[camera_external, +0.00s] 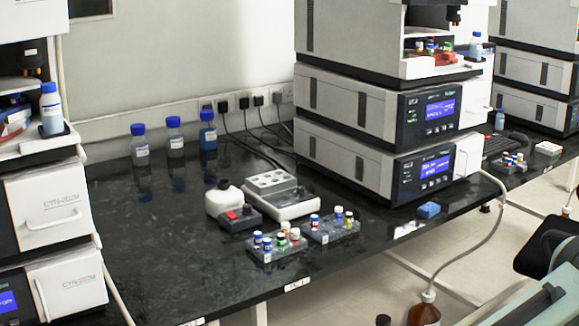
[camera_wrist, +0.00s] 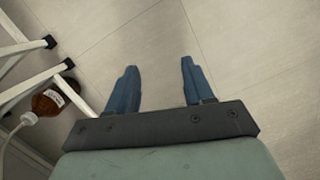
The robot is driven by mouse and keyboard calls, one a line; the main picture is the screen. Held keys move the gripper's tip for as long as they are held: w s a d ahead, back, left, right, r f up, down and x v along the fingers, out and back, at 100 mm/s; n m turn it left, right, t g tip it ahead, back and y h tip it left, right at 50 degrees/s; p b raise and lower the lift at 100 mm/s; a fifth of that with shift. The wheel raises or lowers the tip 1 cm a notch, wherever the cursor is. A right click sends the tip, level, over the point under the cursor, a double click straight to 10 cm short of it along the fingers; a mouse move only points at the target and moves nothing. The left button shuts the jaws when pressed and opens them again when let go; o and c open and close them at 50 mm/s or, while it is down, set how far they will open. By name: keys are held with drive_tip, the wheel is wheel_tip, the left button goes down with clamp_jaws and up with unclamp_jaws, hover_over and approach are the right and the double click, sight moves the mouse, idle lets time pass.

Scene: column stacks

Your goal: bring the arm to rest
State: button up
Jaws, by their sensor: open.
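My gripper (camera_wrist: 158,64) shows in the wrist view with its two blue fingers spread apart. Nothing is between them, only pale floor tiles beyond. In the camera_external view, part of my arm, pale green with dark parts, shows at the lower right edge, off the front of the bench. I cannot make out the fingertips there. My gripper is clear of the bench and touches nothing that I can see.
The black bench (camera_external: 150,240) holds two vial racks (camera_external: 272,256), a small mixer (camera_external: 231,200), blue-capped bottles (camera_external: 175,140) and stacked instruments (camera_external: 345,100). A brown bottle (camera_external: 424,312) stands on the floor; it also shows in the wrist view (camera_wrist: 52,98) near white bench legs (camera_wrist: 30,90).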

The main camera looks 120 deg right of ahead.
drive_tip(key=s+a+f+n+g, duration=0.1)
drive_tip(key=s+a+f, duration=0.2)
drive_tip(key=s+a, duration=0.3)
drive_tip(key=s+a+f+n+g, duration=0.1)
drive_tip(key=s+a, duration=0.5)
drive_tip(key=s, duration=0.7)
drive_tip(key=s+a+f+n+g+h, duration=0.1)
drive_tip(key=s+a+f, duration=0.3)
drive_tip(key=s, duration=0.5)
drive_tip(key=shift+s+a+f+n+g, duration=0.3)
drive_tip(key=shift+a+g, duration=0.6)
drive_tip(key=shift+a, duration=0.25)
